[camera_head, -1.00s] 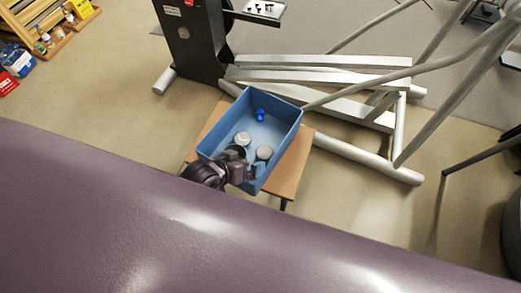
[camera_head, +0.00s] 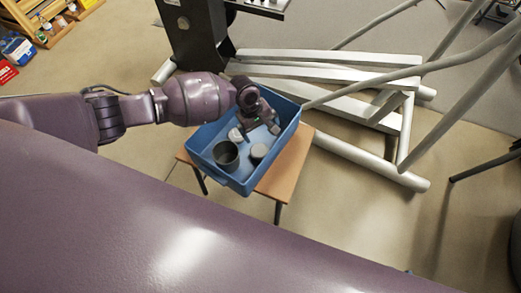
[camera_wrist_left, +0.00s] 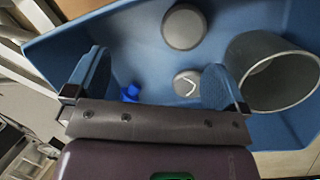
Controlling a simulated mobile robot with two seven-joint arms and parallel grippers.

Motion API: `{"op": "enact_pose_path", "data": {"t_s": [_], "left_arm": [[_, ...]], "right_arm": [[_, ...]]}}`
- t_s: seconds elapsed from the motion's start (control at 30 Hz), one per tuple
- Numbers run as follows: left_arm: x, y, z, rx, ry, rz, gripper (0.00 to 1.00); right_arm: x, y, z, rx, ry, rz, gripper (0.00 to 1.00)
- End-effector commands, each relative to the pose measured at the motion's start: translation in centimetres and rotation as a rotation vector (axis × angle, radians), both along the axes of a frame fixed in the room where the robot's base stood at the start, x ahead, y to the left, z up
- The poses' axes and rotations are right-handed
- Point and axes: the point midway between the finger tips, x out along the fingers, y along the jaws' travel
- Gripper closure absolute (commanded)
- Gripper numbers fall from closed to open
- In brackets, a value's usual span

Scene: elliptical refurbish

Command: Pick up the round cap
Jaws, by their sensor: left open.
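Two round grey-white caps lie on the floor of a blue bin (camera_head: 232,179). One cap (camera_head: 235,134) is near the bin's left wall, and the other cap (camera_head: 258,151) is nearer the right wall. The wrist view shows a plain grey cap (camera_wrist_left: 184,27) and a paler cap with a mark on top (camera_wrist_left: 187,83). I cannot tell which one the task names. My left gripper (camera_head: 262,131) is open and empty over the far part of the bin. In the wrist view the paler cap appears between its fingers (camera_wrist_left: 155,75), nearer the right finger. My right gripper is not in view.
A small blue object (camera_wrist_left: 130,92) lies near the left finger in the wrist view. The bin sits on a small wooden table (camera_head: 287,170). A metal-framed machine (camera_head: 330,85) stands close behind.

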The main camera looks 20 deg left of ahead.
Motion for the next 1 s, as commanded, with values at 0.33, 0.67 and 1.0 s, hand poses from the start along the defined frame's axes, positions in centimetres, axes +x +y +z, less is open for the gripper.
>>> {"op": "enact_pose_path", "data": {"t_s": [0.33, 0.67, 1.0], "left_arm": [[-0.5, 1.9, -0.8, 0.053, 0.204, 0.269, 0.0], [-1.2, 1.0, -5.1, 0.055, 0.214, 0.274, 0.0], [-1.5, 0.5, -7.2, 0.054, 0.207, 0.272, 0.0]], "right_arm": [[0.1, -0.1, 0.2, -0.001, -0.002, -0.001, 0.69], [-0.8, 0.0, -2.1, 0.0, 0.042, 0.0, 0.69], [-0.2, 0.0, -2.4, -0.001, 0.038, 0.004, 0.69]]}}
